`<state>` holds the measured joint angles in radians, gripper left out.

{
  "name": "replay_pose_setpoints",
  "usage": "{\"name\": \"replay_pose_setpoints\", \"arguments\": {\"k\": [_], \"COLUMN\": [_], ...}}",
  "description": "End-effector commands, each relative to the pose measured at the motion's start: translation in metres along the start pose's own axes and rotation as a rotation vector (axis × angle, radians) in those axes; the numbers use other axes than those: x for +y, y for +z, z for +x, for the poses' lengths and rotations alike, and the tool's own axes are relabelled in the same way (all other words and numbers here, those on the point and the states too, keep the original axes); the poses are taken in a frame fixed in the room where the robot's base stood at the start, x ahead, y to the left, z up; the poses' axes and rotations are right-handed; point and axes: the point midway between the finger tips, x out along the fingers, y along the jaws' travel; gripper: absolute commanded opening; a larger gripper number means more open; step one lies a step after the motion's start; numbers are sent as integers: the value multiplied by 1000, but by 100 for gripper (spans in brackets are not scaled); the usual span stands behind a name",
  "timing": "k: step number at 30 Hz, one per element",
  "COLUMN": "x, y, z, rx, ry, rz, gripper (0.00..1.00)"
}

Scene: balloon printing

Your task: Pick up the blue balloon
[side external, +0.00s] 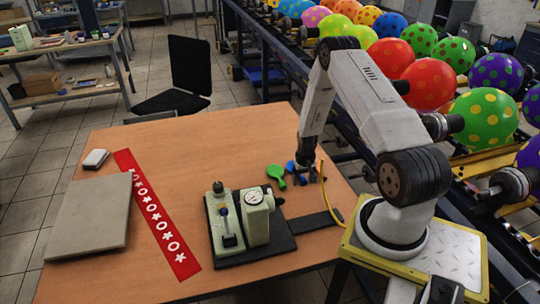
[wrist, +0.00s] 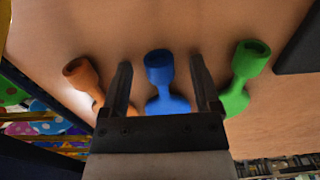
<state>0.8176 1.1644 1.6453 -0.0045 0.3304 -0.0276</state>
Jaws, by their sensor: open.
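The blue balloon (wrist: 159,70) lies on the wooden table in the middle of the wrist view, its open neck pointing away from my gripper. In the side view the blue balloon (side external: 291,168) is partly hidden by my gripper. My gripper (wrist: 163,75) is open, with one finger on each side of the blue balloon and gaps between. My gripper (side external: 308,174) is low over the table's right part in the side view. Whether the fingertips touch the table cannot be told.
A green balloon (wrist: 242,78) lies right of the fingers and an orange balloon (wrist: 84,78) lies left. A pale green press device (side external: 256,216) stands on a dark base nearby. A red patterned strip (side external: 158,218) and a grey slab (side external: 88,216) lie at the table's left.

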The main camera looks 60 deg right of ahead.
Motion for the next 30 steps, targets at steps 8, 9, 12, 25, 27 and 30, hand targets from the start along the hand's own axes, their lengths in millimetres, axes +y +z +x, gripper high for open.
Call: {"name": "replay_pose_setpoints", "arguments": {"k": [8,9,12,25,27,30], "x": [0,0,0,0,0,0], "y": [0,0,0,0,0,-1], "z": [0,0,0,-2,-5,-11], "rx": [0,0,0,0,1,2], "ry": [0,0,0,0,0,0], "rz": [0,0,0,0,0,0], "gripper": [60,48,16,3,3,3]}}
